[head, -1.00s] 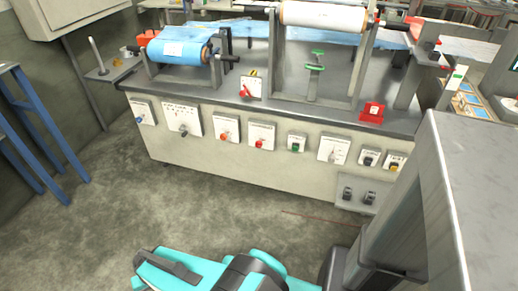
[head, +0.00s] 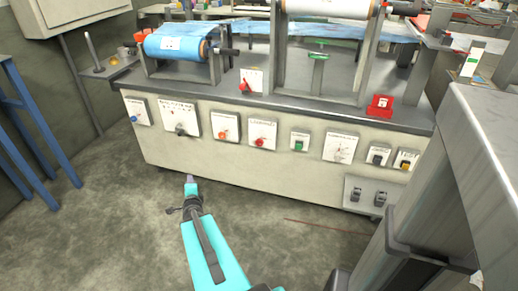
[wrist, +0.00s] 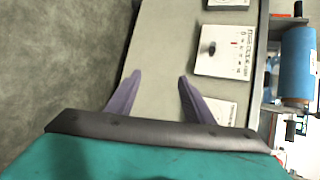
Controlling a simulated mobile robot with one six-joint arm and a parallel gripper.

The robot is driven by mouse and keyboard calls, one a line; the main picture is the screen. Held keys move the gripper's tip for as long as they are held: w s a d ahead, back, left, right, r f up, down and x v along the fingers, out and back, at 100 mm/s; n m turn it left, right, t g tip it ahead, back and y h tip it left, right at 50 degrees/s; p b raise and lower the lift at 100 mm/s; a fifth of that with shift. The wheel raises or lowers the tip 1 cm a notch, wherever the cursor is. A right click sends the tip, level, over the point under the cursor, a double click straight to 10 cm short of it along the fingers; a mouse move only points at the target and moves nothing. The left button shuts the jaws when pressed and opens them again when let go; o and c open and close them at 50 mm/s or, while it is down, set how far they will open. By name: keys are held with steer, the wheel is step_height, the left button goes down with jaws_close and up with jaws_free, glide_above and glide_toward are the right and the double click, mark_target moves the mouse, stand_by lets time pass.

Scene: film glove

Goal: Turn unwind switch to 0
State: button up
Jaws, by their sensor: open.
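A row of switch plates runs along the front of the pale machine cabinet (head: 230,165). The labels are too small to read surely, so I cannot tell which is the unwind switch. One large white plate with a dark knob (head: 181,130) is second from the left; it appears to be the plate in the middle of the wrist view (wrist: 224,50). A plate with an orange-red knob (head: 225,126) is right of it. My gripper (head: 190,182) is low in front of the cabinet, below these plates. In the wrist view its fingers (wrist: 160,76) are apart, with nothing between them.
More plates stand to the right, including a green switch (head: 299,141). Switch boxes (head: 368,195) jut out low at right. Blue stand legs (head: 35,130) are at left. The floor before the cabinet is clear.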

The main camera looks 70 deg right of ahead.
steer(key=s+d+r+m+g+h+b, duration=0.4)
steer(key=s+d+m, duration=0.3)
steer(key=s+d, duration=0.4)
steer(key=m+g+h+b, duration=0.1)
steer(key=m+g+h, duration=0.2)
steer(key=m, duration=0.3)
glide_toward(259, 144)
steer(key=a, duration=0.2)
steer(key=shift+w+a+f, duration=0.1)
steer(key=shift+w+f, duration=0.1)
steer(key=shift+w+d+r+b, duration=0.15)
steer(key=shift+d+b, duration=0.35)
steer(key=shift+d, duration=2.8)
steer(key=shift+w+d+f+b, duration=0.15)
steer(key=shift+d+b, duration=0.3)
steer(key=shift+d, duration=2.85)
steer(key=shift+r, duration=0.1)
steer(key=shift+c, duration=0.2)
